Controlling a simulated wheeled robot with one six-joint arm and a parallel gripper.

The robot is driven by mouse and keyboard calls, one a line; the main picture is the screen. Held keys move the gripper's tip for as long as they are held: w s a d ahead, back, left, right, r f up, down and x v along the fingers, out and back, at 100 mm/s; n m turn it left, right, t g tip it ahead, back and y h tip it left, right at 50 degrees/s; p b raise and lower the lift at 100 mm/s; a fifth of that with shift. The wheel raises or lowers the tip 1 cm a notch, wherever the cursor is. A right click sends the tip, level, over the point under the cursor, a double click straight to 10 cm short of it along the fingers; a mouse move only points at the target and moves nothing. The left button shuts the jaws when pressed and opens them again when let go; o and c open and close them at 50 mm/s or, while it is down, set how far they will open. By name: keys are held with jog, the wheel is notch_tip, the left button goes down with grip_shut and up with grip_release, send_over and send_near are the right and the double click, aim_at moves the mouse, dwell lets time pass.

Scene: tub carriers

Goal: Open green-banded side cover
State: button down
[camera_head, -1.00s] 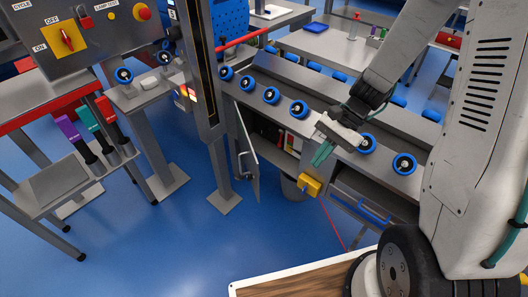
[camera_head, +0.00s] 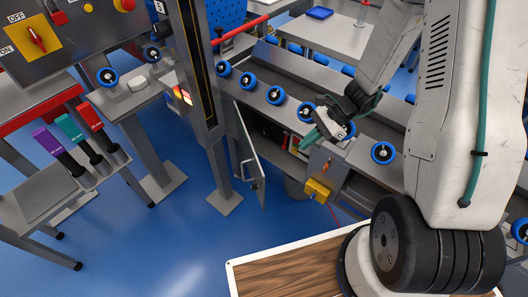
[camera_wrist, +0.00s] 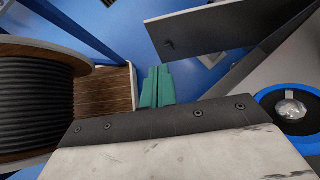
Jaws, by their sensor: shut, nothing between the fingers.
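A grey hinged side cover (camera_head: 249,157) with a bar handle stands swung out from the conveyor's side, with a dark opening beside it. I cannot make out a green band on it. In the wrist view a grey panel (camera_wrist: 215,27) with a small dark fitting, likely this cover, lies ahead and right of my fingers. My gripper (camera_head: 309,139) has green fingers and is over the conveyor's near edge, right of the cover and apart from it. In the wrist view my gripper (camera_wrist: 157,88) has its fingers together with nothing between them.
A conveyor with blue-rimmed rollers (camera_head: 276,95) runs past the cover. A yellow block (camera_head: 317,190) juts from its side. A grey post (camera_head: 205,100) stands left of the cover. A control panel (camera_head: 60,40) and coloured-handled tools (camera_head: 70,130) are at left. Blue floor (camera_head: 130,240) is open in front.

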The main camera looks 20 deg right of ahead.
jog(key=a+r+x, duration=0.2)
jog(key=x, duration=1.1)
jog(key=shift+w, duration=0.2)
jog(key=shift+a+r, duration=0.1)
